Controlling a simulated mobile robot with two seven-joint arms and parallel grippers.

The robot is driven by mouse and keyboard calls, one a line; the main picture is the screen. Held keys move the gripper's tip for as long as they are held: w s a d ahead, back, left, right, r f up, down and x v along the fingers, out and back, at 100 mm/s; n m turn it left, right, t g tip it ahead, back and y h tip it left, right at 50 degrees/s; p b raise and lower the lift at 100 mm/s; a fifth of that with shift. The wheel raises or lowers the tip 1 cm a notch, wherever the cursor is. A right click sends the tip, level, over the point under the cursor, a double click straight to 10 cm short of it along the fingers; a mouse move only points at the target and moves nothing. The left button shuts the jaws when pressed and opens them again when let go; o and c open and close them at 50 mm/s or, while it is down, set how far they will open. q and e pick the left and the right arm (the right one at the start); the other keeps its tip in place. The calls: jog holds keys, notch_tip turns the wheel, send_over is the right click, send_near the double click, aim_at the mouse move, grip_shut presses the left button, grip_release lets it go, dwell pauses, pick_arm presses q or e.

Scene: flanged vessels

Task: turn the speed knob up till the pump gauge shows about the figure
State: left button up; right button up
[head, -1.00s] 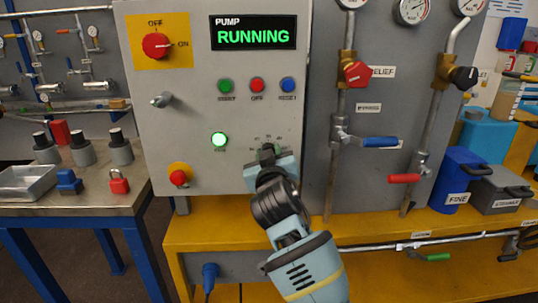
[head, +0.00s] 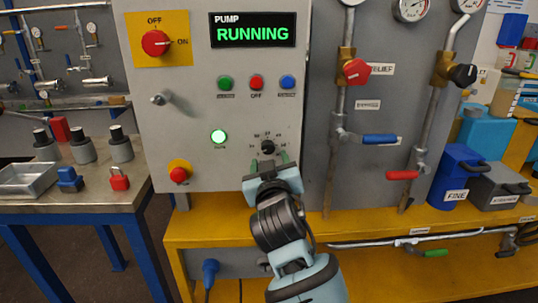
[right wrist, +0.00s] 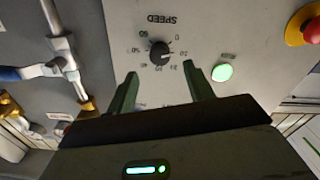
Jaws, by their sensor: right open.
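The speed knob (head: 268,147) is a small black dial with a printed scale on the grey pump panel (head: 200,120). The right wrist view shows it upside down, as a dark knob (right wrist: 160,54) under the word SPEED; its exact setting is hard to read. My right gripper (head: 268,160) is open and empty just below and in front of the knob. Its two green fingers (right wrist: 162,71) point at the knob, with a gap between them, and appear apart from it. Gauges (head: 413,8) are cut off at the top edge; their readings are not legible. My left gripper is out of view.
The display (head: 253,32) reads PUMP RUNNING. A lit green lamp (head: 218,137) is left of the knob, and a red stop button (head: 179,174) is lower left. Pipes with a blue-handled valve (head: 380,139) stand to the right. A yellow bench (head: 400,225) runs below.

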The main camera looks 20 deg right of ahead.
jog(key=shift+v, duration=1.05)
